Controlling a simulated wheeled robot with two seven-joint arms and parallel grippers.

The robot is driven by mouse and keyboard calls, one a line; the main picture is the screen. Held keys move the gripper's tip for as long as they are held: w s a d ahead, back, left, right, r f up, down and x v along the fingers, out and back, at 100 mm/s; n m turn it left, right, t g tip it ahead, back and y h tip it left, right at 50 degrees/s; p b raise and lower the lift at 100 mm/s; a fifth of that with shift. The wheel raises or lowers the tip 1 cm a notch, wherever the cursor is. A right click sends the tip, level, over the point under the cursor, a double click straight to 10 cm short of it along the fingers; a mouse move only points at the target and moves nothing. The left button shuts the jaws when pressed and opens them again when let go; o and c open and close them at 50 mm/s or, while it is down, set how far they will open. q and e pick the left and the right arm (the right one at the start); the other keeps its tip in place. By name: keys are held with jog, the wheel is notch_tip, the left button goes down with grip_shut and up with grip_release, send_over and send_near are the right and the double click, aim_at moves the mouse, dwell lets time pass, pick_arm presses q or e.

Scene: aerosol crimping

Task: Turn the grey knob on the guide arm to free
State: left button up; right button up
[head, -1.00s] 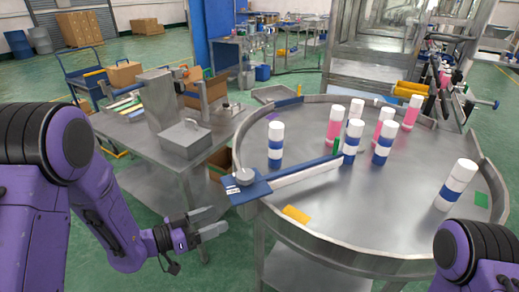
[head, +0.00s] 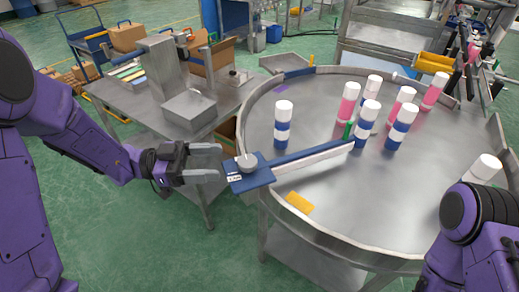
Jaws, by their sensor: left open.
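The grey knob (head: 247,161) sits on top of the blue plate (head: 249,179) at the near left end of the guide arm (head: 312,158). The guide arm reaches right over the round metal table, its far end near the cans. My left gripper (head: 218,162) is open and empty, just left of the plate, its fingers pointing right toward the knob and apart from it. A small white label is on the plate; its text is too small to read. My right arm shows at the lower right, but its gripper is out of view.
The round table (head: 350,221) has a raised rim and carries several blue-and-white and pink-and-white cans (head: 283,124). A yellow patch (head: 299,202) lies near its front edge. A metal bench (head: 128,102) with a grey box (head: 190,109) stands behind my left gripper.

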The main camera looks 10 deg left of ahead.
aim_at(256, 160)
pick_arm(q)
jog(key=x, duration=0.1)
jog(key=p+x, duration=0.1)
jog(key=x, duration=0.1)
jog(key=p+x, duration=0.1)
jog(key=x, duration=0.1)
jog(key=shift+s+d+r, duration=0.15)
jog(key=shift+s+r, duration=0.1)
jog(key=shift+r, duration=0.1)
jog(key=x, duration=0.2)
jog(key=p+x, duration=0.1)
jog(key=x, duration=0.2)
jog(key=shift+w+f, duration=0.15)
jog(key=shift+w, duration=0.05)
jog(key=shift+d, duration=0.15)
jog(key=c, duration=1)
jog(key=shift+o, duration=0.2)
